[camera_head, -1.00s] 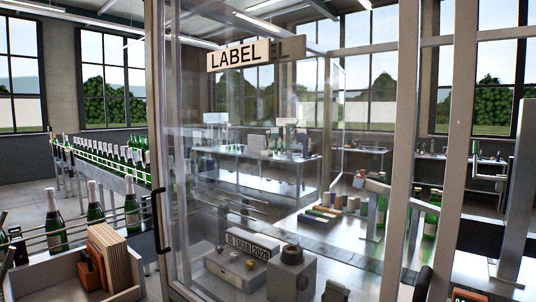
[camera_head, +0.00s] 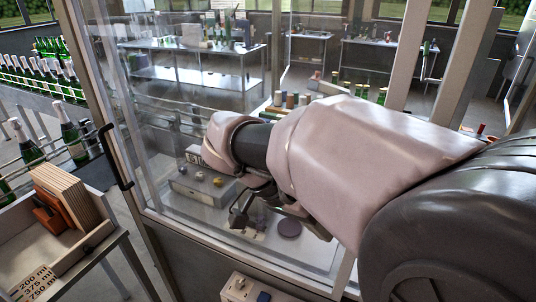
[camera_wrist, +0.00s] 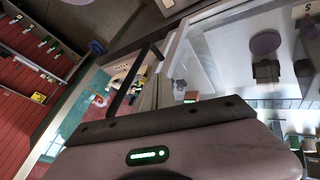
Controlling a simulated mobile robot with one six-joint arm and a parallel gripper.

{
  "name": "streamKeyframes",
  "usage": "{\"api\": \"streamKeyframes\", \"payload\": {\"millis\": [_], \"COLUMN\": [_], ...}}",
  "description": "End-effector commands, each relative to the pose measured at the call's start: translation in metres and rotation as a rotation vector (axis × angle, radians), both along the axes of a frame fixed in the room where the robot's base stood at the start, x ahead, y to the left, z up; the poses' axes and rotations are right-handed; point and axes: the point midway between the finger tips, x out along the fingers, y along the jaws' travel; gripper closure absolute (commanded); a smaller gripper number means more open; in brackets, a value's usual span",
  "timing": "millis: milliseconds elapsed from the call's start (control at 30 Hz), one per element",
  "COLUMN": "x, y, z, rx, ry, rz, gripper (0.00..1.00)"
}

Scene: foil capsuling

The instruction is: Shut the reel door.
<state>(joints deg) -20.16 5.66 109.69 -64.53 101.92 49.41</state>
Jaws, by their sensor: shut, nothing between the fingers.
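The glass reel door (camera_head: 160,130) is a tall clear panel in a pale metal frame, in front of the label station in the head view. Its black upright handle (camera_head: 115,157) is on the left frame post. I cannot tell whether the door stands ajar. My arm reaches in from the right across the glass. My gripper (camera_head: 240,215) is at its end, low and right of the handle, shut and empty. Its tips are hard to make out. The wrist view shows a black bar (camera_wrist: 130,82) that looks like the handle, beyond the gripper housing and apart from it.
A wooden box (camera_head: 75,255) with brown dividers stands at lower left, near the door post. Green bottles (camera_head: 65,130) line a conveyor behind it. Behind the glass is a grey unit with knobs (camera_head: 200,183). A small control box (camera_head: 245,290) is at the bottom.

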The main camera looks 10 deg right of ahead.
Motion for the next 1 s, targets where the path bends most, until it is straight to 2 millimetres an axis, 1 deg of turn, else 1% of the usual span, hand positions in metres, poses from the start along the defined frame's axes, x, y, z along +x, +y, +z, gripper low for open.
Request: {"api": "streamKeyframes", "payload": {"millis": [33, 100, 367, 400, 500, 600, 733, 1000], "x": [-0.001, -0.003, -0.007, -0.013, -0.024, -0.031, -0.034, -0.034], "y": [-0.007, -0.016, -0.049, -0.055, -0.065, -0.072, -0.075, -0.075], "z": [-0.014, -0.027, -0.071, -0.067, -0.066, -0.065, -0.064, -0.064], "rx": [0.0, 0.001, 0.003, 0.004, 0.004, 0.004, 0.003, 0.004], "ry": [0.003, 0.003, 0.003, 0.0, 0.0, 0.001, 0.001, 0.002], "rz": [-0.003, -0.002, 0.0, -0.002, 0.0, 0.001, 0.002, 0.002], "gripper": [1.0, 1.0, 1.0, 1.0, 1.0, 1.0, 1.0, 1.0]}}
